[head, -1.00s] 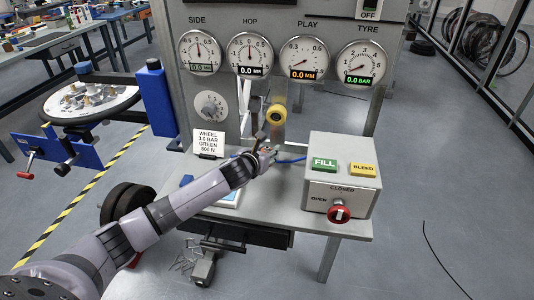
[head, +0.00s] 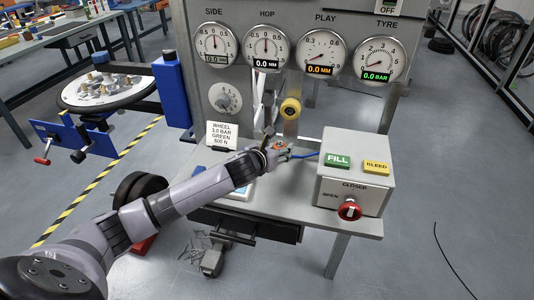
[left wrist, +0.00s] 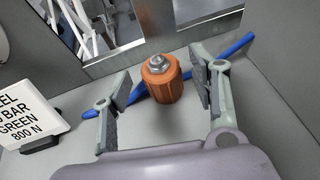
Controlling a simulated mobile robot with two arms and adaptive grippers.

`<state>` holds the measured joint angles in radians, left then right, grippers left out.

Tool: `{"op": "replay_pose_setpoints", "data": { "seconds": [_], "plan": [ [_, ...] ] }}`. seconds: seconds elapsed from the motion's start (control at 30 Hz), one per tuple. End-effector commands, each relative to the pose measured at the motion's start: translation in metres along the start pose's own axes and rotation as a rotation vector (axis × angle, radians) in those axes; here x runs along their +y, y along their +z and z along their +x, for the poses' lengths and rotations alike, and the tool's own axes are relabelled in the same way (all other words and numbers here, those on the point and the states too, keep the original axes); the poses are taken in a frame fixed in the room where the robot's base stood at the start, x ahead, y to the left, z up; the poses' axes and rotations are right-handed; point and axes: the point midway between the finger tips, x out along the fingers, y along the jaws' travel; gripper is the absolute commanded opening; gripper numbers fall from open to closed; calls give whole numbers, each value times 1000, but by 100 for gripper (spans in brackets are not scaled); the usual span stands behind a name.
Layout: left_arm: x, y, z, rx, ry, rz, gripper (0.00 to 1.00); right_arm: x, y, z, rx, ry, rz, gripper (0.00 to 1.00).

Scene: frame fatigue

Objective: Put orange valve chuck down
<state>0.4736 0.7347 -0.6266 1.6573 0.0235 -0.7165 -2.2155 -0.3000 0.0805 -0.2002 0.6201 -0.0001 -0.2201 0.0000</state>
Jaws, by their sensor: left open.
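The orange valve chuck (left wrist: 161,80) stands upright on the grey bench top in the left wrist view, with a metal nut on its top. A blue hose (left wrist: 215,58) lies beside and behind it. My left gripper (left wrist: 158,90) is open, with one finger on each side of the chuck and a visible gap on both sides. In the head view my left gripper (head: 279,150) is at the bench's middle, left of the grey control box, and mostly hides the chuck. My right gripper is in neither view.
A grey box (head: 350,188) with green FILL and yellow BLEED buttons and a red knob (head: 349,209) stands to the right. A white sign (head: 221,135) stands to the left.

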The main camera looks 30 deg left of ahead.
Motion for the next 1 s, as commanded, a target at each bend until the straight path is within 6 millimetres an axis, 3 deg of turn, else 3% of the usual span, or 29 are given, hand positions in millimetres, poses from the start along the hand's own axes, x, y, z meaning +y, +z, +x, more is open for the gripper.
{"op": "replay_pose_setpoints", "data": {
  "seconds": [0.2, 0.43, 0.63, 1.0],
  "plan": [
    [1, -1, -44, 0, 1, 5, 55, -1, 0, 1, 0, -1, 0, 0],
    [1, 0, -78, -1, 1, 4, 55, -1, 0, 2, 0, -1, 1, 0],
    [1, 0, -88, -1, 2, 1, 55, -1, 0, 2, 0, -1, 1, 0],
    [0, 0, -88, 0, 1, 1, 55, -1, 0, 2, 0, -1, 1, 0]
  ]
}}
